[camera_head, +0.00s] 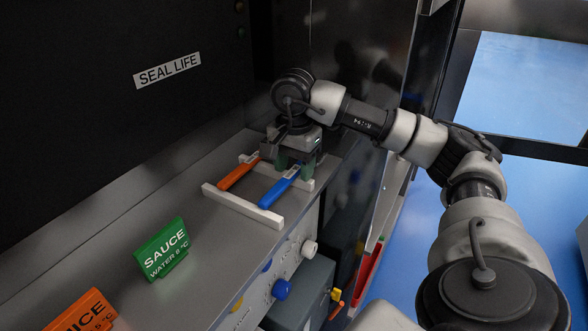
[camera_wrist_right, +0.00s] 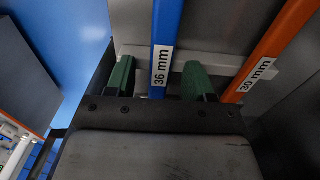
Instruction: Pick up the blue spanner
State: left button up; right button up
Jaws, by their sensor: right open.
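The blue spanner (camera_head: 278,189) lies across two white rails (camera_head: 240,207) on the grey counter. In the right wrist view the blue spanner (camera_wrist_right: 167,40) has a "36 mm" label. My right gripper (camera_head: 295,166) is over its far end, with green fingertips open. In the right wrist view the gripper (camera_wrist_right: 159,78) has one fingertip on each side of the blue handle, with gaps showing. Whether the fingertips reach down level with the handle I cannot tell. My left gripper is not in view.
An orange spanner (camera_head: 238,174), labelled "30 mm" in the right wrist view (camera_wrist_right: 265,62), lies beside the blue one on the left. A green "SAUCE" sign (camera_head: 162,250) and an orange sign (camera_head: 84,313) stand nearer. A dark wall panel (camera_head: 110,110) backs the counter.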

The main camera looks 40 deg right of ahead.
grip_shut()
dwell(0.3)
